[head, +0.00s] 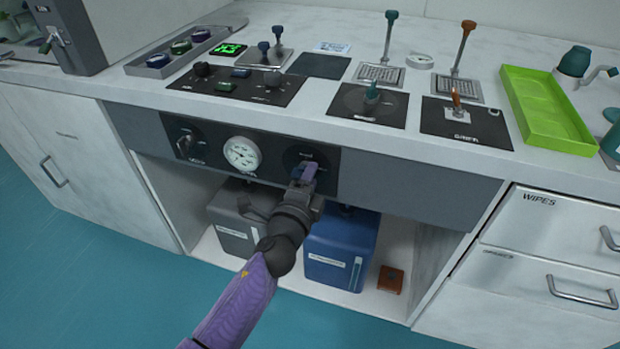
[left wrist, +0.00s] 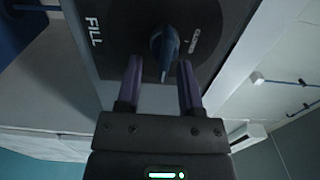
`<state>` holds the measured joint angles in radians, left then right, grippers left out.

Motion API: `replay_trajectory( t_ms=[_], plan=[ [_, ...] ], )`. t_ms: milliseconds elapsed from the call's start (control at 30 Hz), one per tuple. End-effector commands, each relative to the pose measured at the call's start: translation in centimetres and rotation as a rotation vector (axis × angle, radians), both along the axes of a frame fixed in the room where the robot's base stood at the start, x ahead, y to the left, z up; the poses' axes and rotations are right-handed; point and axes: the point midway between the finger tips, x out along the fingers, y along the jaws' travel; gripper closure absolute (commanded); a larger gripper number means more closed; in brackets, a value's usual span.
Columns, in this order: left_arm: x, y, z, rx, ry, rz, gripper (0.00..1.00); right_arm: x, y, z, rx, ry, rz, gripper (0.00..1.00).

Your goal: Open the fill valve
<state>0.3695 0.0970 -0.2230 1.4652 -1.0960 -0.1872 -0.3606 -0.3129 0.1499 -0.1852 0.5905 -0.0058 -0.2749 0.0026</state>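The fill valve has a blue lever handle (left wrist: 165,48) on a dark round plate, with "FILL" lettered to one side and a small label that seems to read "CLOSED" near the handle. It is on the black front panel (head: 330,170) below the counter edge. My left gripper (head: 306,176) is at the right end of that panel, in front of the valve, and partly hides it. In the left wrist view its two purple fingers (left wrist: 160,76) are apart, with the handle's near end between their tips and gaps visible on both sides. My right gripper is in neither view.
A round gauge (head: 242,153) and another knob (head: 186,143) are left of the valve. A grey container (head: 232,222) and a blue container (head: 340,250) stand in the open bay below. The counter above holds control plates and a green tray (head: 545,110).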

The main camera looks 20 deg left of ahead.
Motion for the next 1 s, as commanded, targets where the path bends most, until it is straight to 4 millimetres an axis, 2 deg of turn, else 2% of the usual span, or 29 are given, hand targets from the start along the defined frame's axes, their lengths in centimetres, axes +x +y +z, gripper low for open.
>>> replay_trajectory(
  t_ms=[267,367,600,700,1000],
  plan=[
    [-0.5,0.0,0.2,-0.001,-0.002,0.0,0.52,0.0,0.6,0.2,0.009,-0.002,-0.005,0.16],
    [-2.3,0.0,0.3,-0.003,-0.001,-0.001,0.52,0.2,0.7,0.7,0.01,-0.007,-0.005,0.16],
    [-8.0,0.3,0.1,-0.002,0.0,0.001,0.52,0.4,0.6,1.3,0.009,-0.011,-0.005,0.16],
    [-9.4,0.3,0.0,-0.002,0.0,0.001,0.52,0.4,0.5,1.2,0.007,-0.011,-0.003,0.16],
    [-9.9,0.3,0.1,-0.001,-0.001,0.0,0.52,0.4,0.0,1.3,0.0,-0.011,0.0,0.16]
  ],
)
